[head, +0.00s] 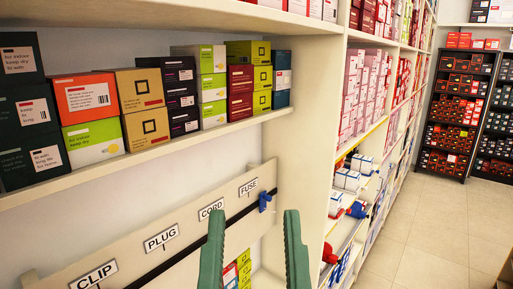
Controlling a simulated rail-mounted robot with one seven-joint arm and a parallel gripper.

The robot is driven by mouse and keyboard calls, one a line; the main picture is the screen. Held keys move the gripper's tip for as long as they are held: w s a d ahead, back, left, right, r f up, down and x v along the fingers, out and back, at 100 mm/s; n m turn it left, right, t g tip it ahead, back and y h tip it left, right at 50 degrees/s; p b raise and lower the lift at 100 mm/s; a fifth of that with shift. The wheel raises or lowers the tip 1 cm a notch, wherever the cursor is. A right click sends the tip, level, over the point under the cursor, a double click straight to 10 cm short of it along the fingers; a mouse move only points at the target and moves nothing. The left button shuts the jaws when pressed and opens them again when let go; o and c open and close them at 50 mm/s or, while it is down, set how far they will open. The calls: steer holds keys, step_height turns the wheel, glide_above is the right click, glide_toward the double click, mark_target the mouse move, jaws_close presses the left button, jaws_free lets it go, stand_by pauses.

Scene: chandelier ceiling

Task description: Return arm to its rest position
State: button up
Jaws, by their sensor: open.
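My gripper (254,250) shows at the bottom middle of the head view as two green fingers, spread apart. Nothing is held between them. It is in front of the shelving unit, near a pale board (120,225) with labels CLIP, PLUG, CORD and FUSE. A black strip runs along the board. A small blue piece (265,201) sits on the strip below the FUSE label. The rest of my arm is out of view.
A shelf above the board (150,160) holds several stacked boxes. A box stack (243,269) stands low behind the fingers. More shelves with pink boxes (365,90) run to the right. A dark rack (455,110) stands far back. The tiled floor (415,240) is clear.

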step_height(320, 180, up, 4)
steer(key=shift+f+p, duration=0.1)
steer(key=shift+p, duration=0.6)
